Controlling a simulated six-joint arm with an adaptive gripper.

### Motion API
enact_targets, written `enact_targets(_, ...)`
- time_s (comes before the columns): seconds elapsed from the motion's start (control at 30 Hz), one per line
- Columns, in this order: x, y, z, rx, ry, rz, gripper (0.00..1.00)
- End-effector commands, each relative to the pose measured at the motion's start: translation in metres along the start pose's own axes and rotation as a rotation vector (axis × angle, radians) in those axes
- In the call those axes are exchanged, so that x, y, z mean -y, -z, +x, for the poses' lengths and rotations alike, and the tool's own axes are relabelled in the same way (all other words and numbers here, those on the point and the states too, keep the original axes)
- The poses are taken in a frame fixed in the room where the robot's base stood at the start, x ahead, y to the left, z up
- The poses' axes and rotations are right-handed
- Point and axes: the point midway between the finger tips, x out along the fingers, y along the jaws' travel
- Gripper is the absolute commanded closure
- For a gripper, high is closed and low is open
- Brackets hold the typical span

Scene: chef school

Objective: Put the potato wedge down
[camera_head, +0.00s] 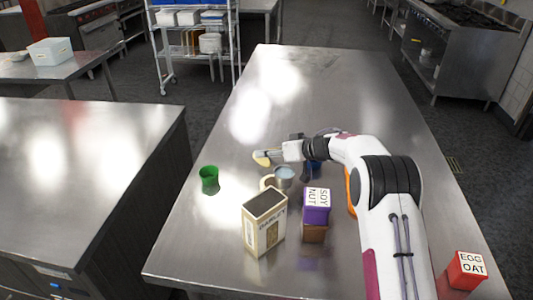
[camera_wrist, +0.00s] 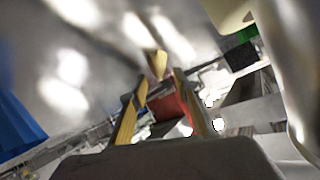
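A pale yellow potato wedge (camera_head: 262,158) shows at the tip of my gripper (camera_head: 272,154) in the head view, over the middle of the steel table (camera_head: 335,90). My gripper points left there. In the wrist view the wedge (camera_wrist: 157,63) appears just at the fingertips of my gripper (camera_wrist: 159,79), between two tan-looking fingers set apart. I cannot tell whether the fingers touch it, or whether it rests on the table or hangs above it.
A green cup (camera_head: 209,180) stands left of my gripper. A metal cup (camera_head: 285,174), a barley box (camera_head: 264,222) and a purple soy nut box (camera_head: 316,206) stand in front. A red egg oat box (camera_head: 467,270) is at the near right. The far table is clear.

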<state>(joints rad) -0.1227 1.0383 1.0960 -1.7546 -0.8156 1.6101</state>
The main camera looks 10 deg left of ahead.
Motion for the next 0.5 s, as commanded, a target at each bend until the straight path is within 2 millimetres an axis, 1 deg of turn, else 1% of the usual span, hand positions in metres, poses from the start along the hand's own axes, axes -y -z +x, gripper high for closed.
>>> enact_targets(0.27, 0.0, 0.002, -0.026, -0.002, -0.002, 0.0, 0.69)
enact_targets(0.5, 0.0, 0.001, -0.059, -0.002, -0.001, 0.001, 0.69)
